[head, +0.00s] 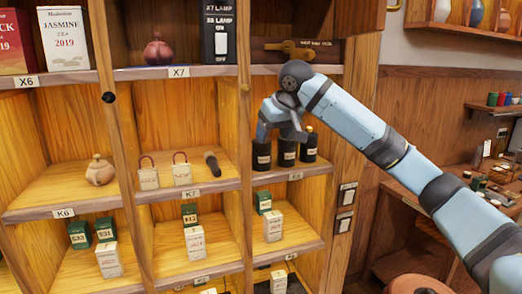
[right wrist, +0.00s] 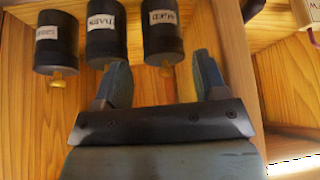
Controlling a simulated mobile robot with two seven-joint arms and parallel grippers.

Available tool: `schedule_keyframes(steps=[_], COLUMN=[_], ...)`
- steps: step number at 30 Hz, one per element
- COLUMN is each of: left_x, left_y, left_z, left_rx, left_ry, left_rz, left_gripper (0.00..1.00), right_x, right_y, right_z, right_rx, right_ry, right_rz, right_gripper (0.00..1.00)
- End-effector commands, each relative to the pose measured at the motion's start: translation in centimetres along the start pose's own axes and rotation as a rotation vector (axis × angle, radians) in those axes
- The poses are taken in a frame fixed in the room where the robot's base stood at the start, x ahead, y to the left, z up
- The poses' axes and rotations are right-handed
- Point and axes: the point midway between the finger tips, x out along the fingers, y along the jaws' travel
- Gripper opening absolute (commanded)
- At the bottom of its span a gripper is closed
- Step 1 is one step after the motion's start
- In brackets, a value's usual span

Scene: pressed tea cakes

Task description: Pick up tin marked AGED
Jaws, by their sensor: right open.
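Three black cylindrical tins with white labels stand in a row on the shelf marked K8: a left tin (head: 261,156), a middle tin (head: 287,153) and a right tin (head: 309,148). My right gripper (head: 283,134) is just behind or above them, partly hidden by my wrist. In the right wrist view the picture is turned over, with the tins' knobs pointing down. There my open gripper (right wrist: 162,80) has its fingers apart, empty, facing the rightmost tin (right wrist: 163,32). That tin's upside-down label appears to read AGED, though blurred. My left gripper is out of view.
Wooden uprights (head: 239,120) bound the compartment closely. Green and white boxes (head: 273,226) stand on the shelf below. A wooden-handled item (head: 289,47) lies on the shelf above. Two small white tagged items (head: 182,173) and a dark object (head: 212,163) are in the compartment to the left.

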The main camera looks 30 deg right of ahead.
Motion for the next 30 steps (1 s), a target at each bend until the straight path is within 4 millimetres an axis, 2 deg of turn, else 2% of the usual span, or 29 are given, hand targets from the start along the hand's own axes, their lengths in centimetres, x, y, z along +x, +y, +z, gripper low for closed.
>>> schedule_keyframes(steps=[3, 7, 11, 21, 28, 29, 30], left_x=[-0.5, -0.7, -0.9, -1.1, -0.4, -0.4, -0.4], left_y=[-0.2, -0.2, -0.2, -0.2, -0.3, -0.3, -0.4], left_z=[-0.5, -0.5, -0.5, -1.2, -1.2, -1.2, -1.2], left_rx=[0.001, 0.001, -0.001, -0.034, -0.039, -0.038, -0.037], left_ry=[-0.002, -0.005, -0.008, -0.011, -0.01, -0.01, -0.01], left_rz=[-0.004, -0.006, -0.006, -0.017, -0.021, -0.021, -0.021], left_gripper=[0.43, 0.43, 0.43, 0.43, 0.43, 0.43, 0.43], right_x=[0.8, 1.5, 2.2, 6.5, 6.8, 6.8, 6.8], right_y=[0.0, 0.0, 0.0, 0.0, 0.0, 0.0, 0.0], right_z=[-1.9, -2.8, -3.0, -3.0, -2.9, -2.9, -2.9], right_rx=[0.001, 0.0, -0.001, 0.0, 0.0, 0.0, 0.0], right_ry=[-0.001, 0.0, -0.001, -0.001, 0.0, 0.0, 0.0], right_rz=[0.0, 0.0, 0.001, 0.001, 0.001, 0.001, 0.001], right_gripper=[0.65, 0.65, 0.65, 0.65, 0.65, 0.63, 0.54])
